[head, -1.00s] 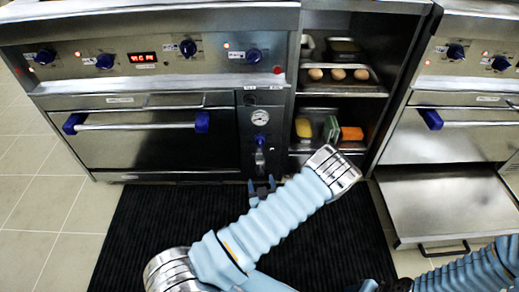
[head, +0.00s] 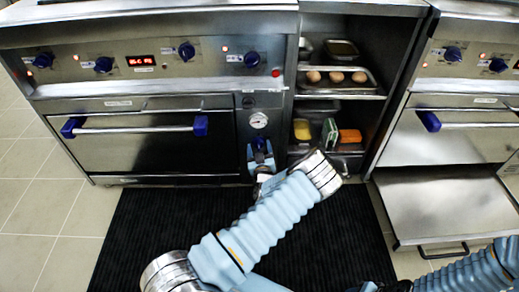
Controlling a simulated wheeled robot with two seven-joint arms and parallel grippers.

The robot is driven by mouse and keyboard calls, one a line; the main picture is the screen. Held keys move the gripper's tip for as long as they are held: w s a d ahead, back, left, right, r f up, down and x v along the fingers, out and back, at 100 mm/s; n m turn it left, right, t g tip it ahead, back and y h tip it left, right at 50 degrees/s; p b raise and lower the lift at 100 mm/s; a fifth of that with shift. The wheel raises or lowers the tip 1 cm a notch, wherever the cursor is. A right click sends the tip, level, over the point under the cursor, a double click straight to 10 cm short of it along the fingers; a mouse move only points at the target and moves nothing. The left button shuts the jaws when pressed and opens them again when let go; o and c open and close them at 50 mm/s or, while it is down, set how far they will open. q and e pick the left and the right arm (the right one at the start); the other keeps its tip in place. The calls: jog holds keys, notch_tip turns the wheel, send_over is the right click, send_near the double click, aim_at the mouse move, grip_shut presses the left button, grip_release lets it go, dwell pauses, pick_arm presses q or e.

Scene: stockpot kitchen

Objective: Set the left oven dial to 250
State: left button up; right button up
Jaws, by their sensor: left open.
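The left oven's steel control panel (head: 215,62) runs across the upper left of the head view. It carries several blue dials: one at far left (head: 43,60), a second dial (head: 103,65), a third dial (head: 187,52) and a right-end dial (head: 252,59). Their markings are too small to read. A red digital display (head: 141,60) is lit between the second and third dials, its digits unclear. My left gripper (head: 262,152) is open, below the panel in front of the narrow gauge column, apart from the dials. Its fingers partly hide the column's blue valve. My right gripper is out of view.
A pressure gauge (head: 258,120) sits above my left gripper. The oven door handle (head: 135,128) juts out at left. An open shelf cabinet (head: 310,25) holds eggs and sponges. A second oven (head: 470,85) with a lowered door panel (head: 450,207) stands right.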

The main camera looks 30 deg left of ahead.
pick_arm(q)
jog(key=c, duration=1.1)
jog(key=shift+o, duration=0.2)
jog(key=shift+f, duration=0.1)
